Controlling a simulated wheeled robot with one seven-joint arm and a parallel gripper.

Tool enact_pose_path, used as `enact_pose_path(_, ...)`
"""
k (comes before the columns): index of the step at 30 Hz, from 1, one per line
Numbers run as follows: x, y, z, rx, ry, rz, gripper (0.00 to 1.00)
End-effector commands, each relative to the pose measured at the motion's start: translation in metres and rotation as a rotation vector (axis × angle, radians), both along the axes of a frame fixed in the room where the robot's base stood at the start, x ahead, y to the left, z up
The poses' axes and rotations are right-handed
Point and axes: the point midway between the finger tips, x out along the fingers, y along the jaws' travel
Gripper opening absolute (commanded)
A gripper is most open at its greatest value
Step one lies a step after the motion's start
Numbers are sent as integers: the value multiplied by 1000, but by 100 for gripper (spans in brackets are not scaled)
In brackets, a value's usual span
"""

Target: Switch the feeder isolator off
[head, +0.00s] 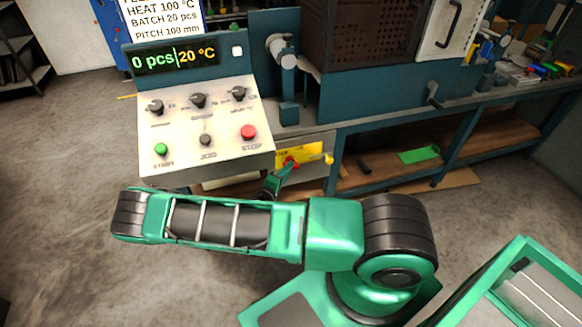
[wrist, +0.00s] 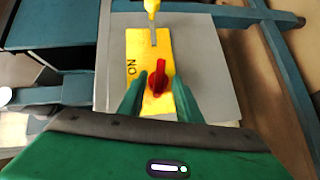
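The feeder isolator is a red rotary handle (wrist: 158,77) on a yellow plate (wrist: 145,45), fixed to a pale grey panel. In the wrist view the handle's grip runs roughly up and down the picture, with the word ON sideways at its left. It also shows small in the head view as a red spot (head: 291,161) on the yellow plate (head: 312,150). My gripper (wrist: 160,80) is open, with one green finger on each side of the handle and small gaps visible. In the head view my arm partly hides the gripper and the panel below it.
A yellow lever or tag (wrist: 152,8) hangs close above the handle, by the plate's edge. The control console (head: 200,120) stands left, with green, black and red buttons; its display reads 0 pcs and 20 °C. A teal bench (head: 400,118) runs to the right.

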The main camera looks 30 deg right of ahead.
Motion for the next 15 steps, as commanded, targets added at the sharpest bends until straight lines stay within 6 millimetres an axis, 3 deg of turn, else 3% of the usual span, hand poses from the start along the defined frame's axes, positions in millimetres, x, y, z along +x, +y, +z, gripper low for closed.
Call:
enact_pose_path(6,14,-26,-5,0,1,-1,31)
enact_pose_path(15,21,-36,-6,-1,0,2,31)
